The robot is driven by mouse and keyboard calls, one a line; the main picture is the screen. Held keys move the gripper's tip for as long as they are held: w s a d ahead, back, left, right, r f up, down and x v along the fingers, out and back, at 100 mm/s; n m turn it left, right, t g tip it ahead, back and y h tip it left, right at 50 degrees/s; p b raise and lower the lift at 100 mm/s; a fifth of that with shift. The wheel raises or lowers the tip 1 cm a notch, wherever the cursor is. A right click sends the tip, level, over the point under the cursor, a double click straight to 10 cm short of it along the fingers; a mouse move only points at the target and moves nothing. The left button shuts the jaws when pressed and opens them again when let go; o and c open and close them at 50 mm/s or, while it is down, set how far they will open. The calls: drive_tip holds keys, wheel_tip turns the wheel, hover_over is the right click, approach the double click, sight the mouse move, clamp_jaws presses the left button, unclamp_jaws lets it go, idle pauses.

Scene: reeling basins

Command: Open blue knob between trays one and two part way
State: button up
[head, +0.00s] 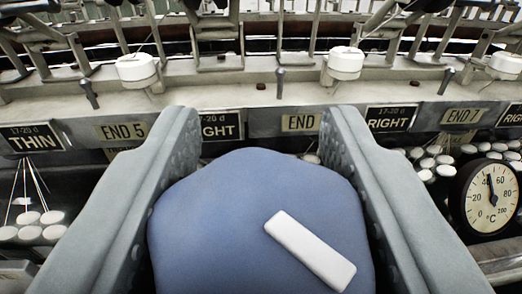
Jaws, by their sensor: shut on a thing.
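A large blue knob (215,235) fills the lower middle of the head view. It has a raised white bar (310,250) on its face, slanting from upper left to lower right. My gripper (260,150) has its two grey fingers on either side of the knob and is shut on it.
Behind the knob runs a metal ledge with labels such as THIN (37,139), END 5 (122,131) and RIGHT (391,118). White round pieces (345,62) stand on the ledge. A dial gauge (488,195) is at the right. White cocoons (30,233) lie on both sides.

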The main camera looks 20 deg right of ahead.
drive_tip(key=o, duration=1)
drive_tip(key=shift+c, duration=0.2)
drive_tip(key=v, duration=1.7)
drive_tip(key=shift+s, duration=0.2)
drive_tip(key=shift+a, duration=0.1)
